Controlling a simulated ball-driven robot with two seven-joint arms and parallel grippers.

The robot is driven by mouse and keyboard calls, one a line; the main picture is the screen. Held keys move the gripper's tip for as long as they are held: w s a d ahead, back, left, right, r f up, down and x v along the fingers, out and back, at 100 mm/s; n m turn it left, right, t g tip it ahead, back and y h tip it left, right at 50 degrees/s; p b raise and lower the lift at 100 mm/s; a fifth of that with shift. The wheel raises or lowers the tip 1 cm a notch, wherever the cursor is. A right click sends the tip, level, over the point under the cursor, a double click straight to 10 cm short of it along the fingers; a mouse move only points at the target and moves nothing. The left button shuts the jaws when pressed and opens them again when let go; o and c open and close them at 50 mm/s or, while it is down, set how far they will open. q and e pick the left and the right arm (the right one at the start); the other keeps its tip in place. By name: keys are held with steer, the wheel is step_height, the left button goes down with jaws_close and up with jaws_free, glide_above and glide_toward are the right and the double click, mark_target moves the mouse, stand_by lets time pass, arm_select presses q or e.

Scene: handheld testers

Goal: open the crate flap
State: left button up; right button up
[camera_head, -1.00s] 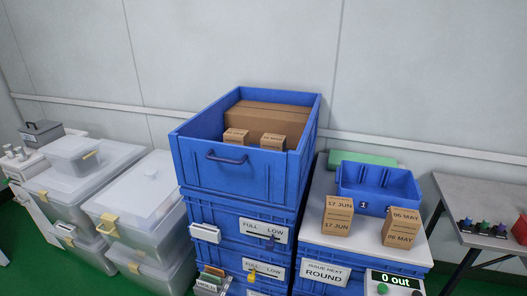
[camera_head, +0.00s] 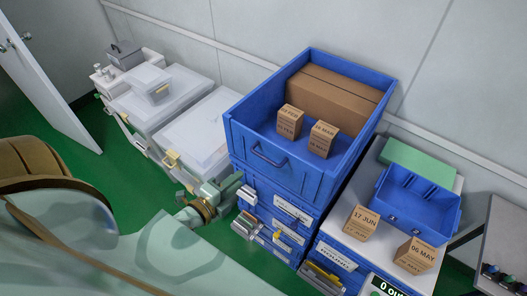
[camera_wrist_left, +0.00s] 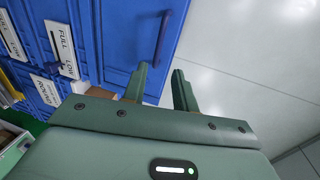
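The large blue crate (camera_head: 312,58) stands on top of a stack of blue crates, with its front panel upright. A dark blue bar handle (camera_head: 269,158) is on that front panel; it also shows in the left wrist view (camera_wrist_left: 161,40). My left gripper (camera_head: 238,184) is low and left of the handle in the head view, near the crate's lower front corner. In the left wrist view its two fingers (camera_wrist_left: 160,82) are apart with nothing between them, and the handle lies beyond the fingertips. My right gripper is out of view.
Inside the crate are a long brown carton (camera_head: 335,98) and two small boxes (camera_head: 291,121). Clear lidded bins (camera_head: 200,130) stand left of the stack. A white-topped stand (camera_head: 345,232) at right bears a blue tray (camera_head: 420,200) and two dated boxes.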

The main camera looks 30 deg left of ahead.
mark_target(264, 157)
arm_select(q)
steer(key=x, duration=1.4)
steer(key=shift+s+a+f, duration=0.1)
steer(key=shift+a, duration=0.05)
jaws_close()
